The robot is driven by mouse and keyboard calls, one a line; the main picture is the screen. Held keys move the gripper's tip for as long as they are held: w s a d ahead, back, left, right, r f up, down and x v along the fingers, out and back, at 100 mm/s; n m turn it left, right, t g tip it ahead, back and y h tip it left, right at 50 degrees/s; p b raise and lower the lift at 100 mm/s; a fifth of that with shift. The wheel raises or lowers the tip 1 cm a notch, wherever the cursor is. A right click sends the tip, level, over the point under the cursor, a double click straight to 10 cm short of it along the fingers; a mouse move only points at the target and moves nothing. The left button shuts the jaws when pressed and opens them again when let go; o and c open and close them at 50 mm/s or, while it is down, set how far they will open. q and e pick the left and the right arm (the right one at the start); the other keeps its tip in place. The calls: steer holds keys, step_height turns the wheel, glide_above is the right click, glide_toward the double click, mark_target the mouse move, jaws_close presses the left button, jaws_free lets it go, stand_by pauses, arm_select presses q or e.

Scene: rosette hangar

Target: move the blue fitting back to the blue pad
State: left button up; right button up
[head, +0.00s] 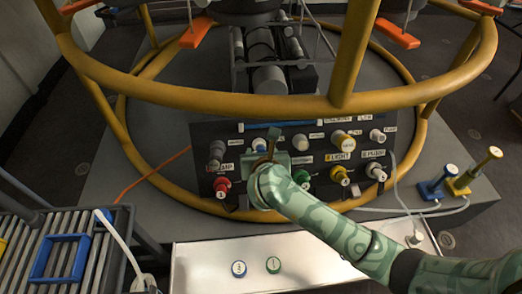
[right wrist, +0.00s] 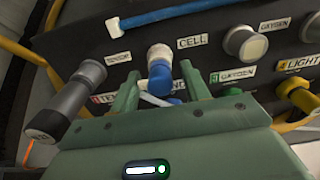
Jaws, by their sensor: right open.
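The blue fitting (right wrist: 160,76) sits at the pale round port beside the CELL label on the dark panel. It also shows in the head view (head: 259,145), partly hidden by my right gripper. My right gripper (head: 268,160) is at the panel, its green fingers open on either side of the fitting in the right wrist view (right wrist: 160,92). I cannot tell whether they touch it. A blue square frame (head: 60,258), which looks like the blue pad, lies empty on the slatted rack at lower left. My left gripper is not in view.
The panel (head: 205,135) carries several coloured knobs and ports close around the gripper. A thick yellow ring frame (head: 200,98) crosses above it. A white hose with a blue end (head: 103,215) hangs at the rack. Blue and yellow stands (head: 437,188) are at right.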

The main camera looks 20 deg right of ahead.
steer(key=shift+c, duration=0.3)
stand_by(0.5)
jaws_close()
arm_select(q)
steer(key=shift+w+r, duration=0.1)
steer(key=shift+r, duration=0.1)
arm_select(e)
steer(key=shift+s+r, duration=0.1)
